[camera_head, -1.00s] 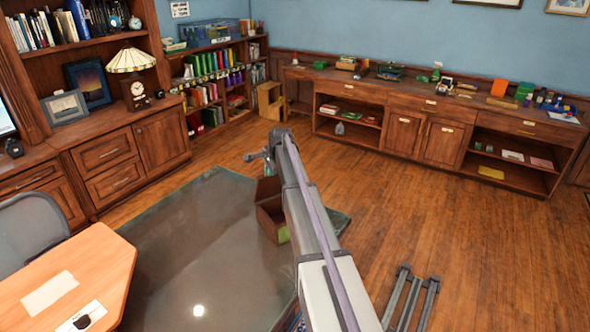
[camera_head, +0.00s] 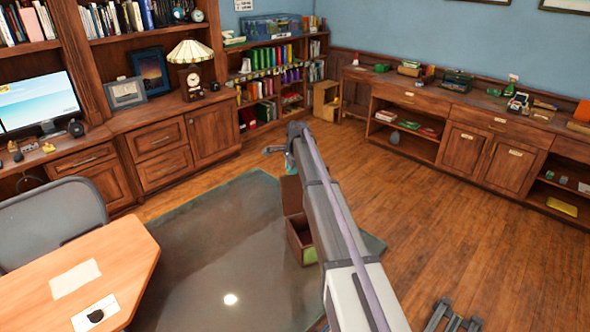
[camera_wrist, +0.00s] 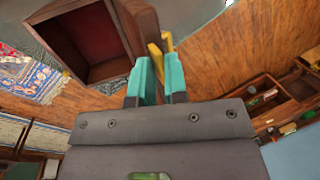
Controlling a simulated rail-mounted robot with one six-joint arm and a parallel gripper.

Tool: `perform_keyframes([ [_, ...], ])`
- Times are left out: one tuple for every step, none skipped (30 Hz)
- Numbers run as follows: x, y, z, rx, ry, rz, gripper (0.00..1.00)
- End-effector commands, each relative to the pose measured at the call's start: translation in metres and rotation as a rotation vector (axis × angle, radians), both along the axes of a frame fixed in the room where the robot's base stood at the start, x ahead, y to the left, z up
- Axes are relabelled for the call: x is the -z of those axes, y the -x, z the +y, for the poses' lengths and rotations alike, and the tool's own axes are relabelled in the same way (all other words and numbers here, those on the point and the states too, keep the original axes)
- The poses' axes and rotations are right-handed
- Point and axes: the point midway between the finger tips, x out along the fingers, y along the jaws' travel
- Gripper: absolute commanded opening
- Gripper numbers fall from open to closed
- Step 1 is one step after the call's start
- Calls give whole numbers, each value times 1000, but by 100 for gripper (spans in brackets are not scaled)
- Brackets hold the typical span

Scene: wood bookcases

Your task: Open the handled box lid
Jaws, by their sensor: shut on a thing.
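A brown wooden handled box (camera_head: 301,243) stands on the grey-green mat, partly behind my arm in the head view. Its lid (camera_head: 291,194) is raised behind the opening. In the wrist view the open box (camera_wrist: 72,14) shows a dark red inside, with the brown lid (camera_wrist: 141,22) standing up at its right edge. A yellow handle (camera_wrist: 156,58) sits on the lid. My gripper (camera_wrist: 160,80), with teal fingers, is shut on this handle. In the head view the arm covers part of the box, and the fingers are hard to make out.
The mat (camera_head: 215,265) lies on the wood floor between a desk (camera_head: 125,250) with a grey chair (camera_head: 50,215) at left and low cabinets (camera_head: 465,150) along the right. Bookcases line the back.

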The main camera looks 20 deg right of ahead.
Motion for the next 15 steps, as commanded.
perform_keyframes([
  [0,-1,-1,1,2,-2,0],
  [0,-1,-1,1,2,-2,0],
  [0,-1,-1,1,2,-2,0],
  [0,-1,-1,1,2,-2,0],
  [0,-1,-1,0,1,-2,0],
  [0,-1,-1,0,1,-3,0],
  [0,-1,-1,0,1,-3,0],
  [0,-1,-1,0,1,-3,0],
  [0,-1,-1,0,1,-3,0],
  [0,-1,-1,0,1,-3,0],
  [0,-1,-1,0,1,-3,16],
  [0,-1,-1,0,1,-3,20],
  [0,-1,-1,0,1,-2,23],
  [0,-1,-1,0,1,-2,26],
  [0,-1,-1,0,1,-2,30],
])
